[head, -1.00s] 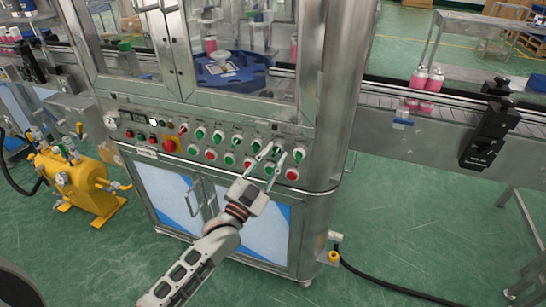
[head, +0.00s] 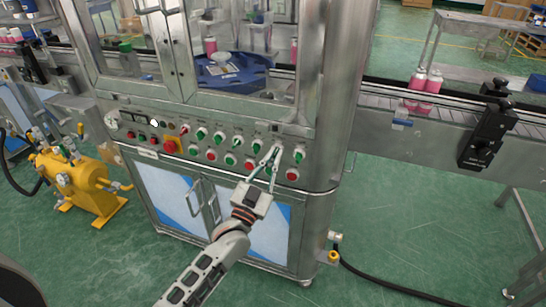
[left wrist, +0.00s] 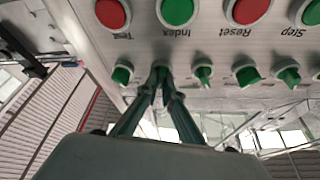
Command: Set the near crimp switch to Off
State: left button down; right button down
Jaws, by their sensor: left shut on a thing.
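My left gripper (head: 273,153) is at the right part of the control panel. Its fingers are shut on a green switch knob (left wrist: 160,70), the second from the right in the upper row, mostly hidden behind the fingertips in the head view. In the left wrist view, which looks upside down, both fingertips (left wrist: 160,80) meet at this knob. The rightmost green knob (head: 299,155) stands free beside it. Another green knob (head: 258,145) is on the other side. I cannot read the knob labels, so which one is the near crimp switch does not show. My right gripper is not in view.
Red and green buttons run below the knobs, among them a red one (head: 292,174) and a green one (left wrist: 177,10). A red emergency button (head: 170,147) on yellow is further left. A yellow pump (head: 85,182) stands left.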

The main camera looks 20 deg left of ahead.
pick_arm(q)
jog(key=n+y, duration=0.1)
jog(key=n, duration=0.2)
jog(key=n+y+p, duration=0.1)
jog(key=n+y, duration=0.1)
jog(key=shift+r+n, duration=0.1)
jog(key=shift+n, duration=0.3)
jog(key=n+y+p, duration=0.1)
jog(key=n+y, duration=0.1)
jog(key=n, duration=0.1)
jog(key=shift+d+n, duration=0.1)
jog(key=shift+n, duration=0.2)
jog(key=shift+n+y+p, duration=0.5)
jog(key=shift+n+y, duration=0.2)
jog(key=shift+n, duration=0.3)
jog(key=shift+n+y+p, duration=0.3)
jog(key=shift+n, duration=0.6)
jog(key=shift+g, duration=0.4)
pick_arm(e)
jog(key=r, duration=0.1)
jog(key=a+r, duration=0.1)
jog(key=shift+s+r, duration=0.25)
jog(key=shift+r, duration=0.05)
pick_arm(q)
jog(key=shift+n, duration=0.3)
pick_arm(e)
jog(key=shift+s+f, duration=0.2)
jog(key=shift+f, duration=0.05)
